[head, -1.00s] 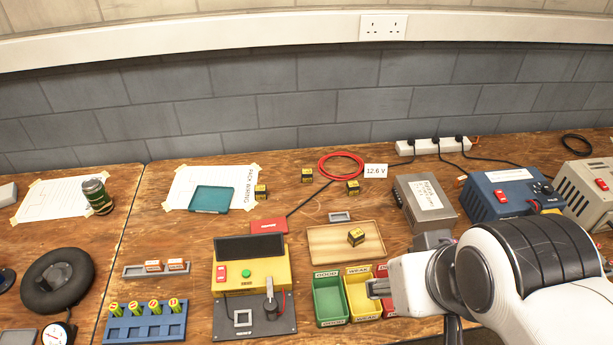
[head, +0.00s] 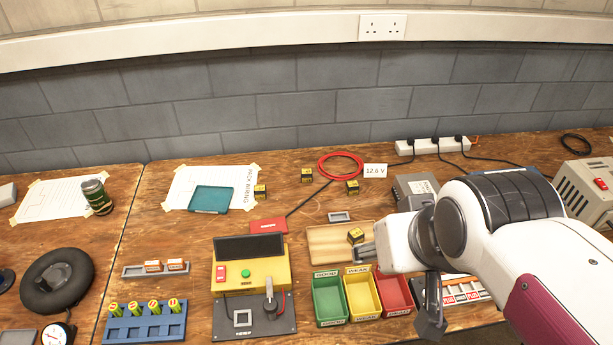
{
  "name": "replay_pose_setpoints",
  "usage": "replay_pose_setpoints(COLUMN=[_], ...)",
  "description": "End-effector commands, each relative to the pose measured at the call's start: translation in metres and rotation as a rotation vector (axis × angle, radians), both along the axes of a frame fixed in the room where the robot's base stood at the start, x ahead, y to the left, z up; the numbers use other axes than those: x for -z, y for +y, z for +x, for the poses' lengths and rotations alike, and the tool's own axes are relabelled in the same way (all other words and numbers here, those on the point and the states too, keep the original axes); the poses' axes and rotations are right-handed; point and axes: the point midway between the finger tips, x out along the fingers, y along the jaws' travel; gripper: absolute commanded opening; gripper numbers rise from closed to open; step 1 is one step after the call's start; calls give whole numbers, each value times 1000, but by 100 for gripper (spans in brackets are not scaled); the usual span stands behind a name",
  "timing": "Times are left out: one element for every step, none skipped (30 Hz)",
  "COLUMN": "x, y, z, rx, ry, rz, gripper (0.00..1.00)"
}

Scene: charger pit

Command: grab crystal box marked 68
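Several small black-and-yellow boxes are in view; their markings are too small to read, so I cannot tell which is 68. One box (head: 355,236) is on the wooden tray (head: 324,243). Three others are farther back: a left box (head: 260,191), a middle box (head: 307,175) and a right box (head: 352,187). My gripper (head: 364,252) is over the tray's right side, beside the tray's box in the picture. Its fingers are mostly hidden by my white wrist, so I cannot tell whether they are open or touch the box.
Green (head: 329,299), yellow (head: 361,296) and red (head: 394,292) bins stand in front of the tray. A yellow tester (head: 250,269) is to its left. A red cable coil (head: 341,164) and a 12.6 V card (head: 375,170) are behind. My arm covers the right-hand equipment.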

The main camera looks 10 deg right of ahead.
Motion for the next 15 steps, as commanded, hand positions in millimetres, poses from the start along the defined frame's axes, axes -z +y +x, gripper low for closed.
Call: replay_pose_setpoints(x=[-1, -2, -3, -4, -5, -6, -6, -6, -7, -7, -7, -7, -7, -7, -7], y=[2, 2, 4, 4, 5, 7, 8, 8, 10, 10, 11, 12, 13, 14, 15], z=[11, 18, 28, 35, 42, 51, 58, 65, 74, 81, 88, 98, 105, 112, 121], rx=[-3, -4, -5, -6, -7, -8, -8, -9, -10, -10, -11, -12, -12, -12, -12], ry=[-5, -12, -19, -27, -33, -42, -48, -55, -64, -70, -76, -85, -91, -97, -106], rz=[3, 5, 7, 9, 11, 14, 17, 19, 21, 23, 25, 27, 28, 30, 33], gripper=[46, 46, 46, 46, 46, 46, 46, 46, 46, 46, 46, 46, 46, 46, 46])
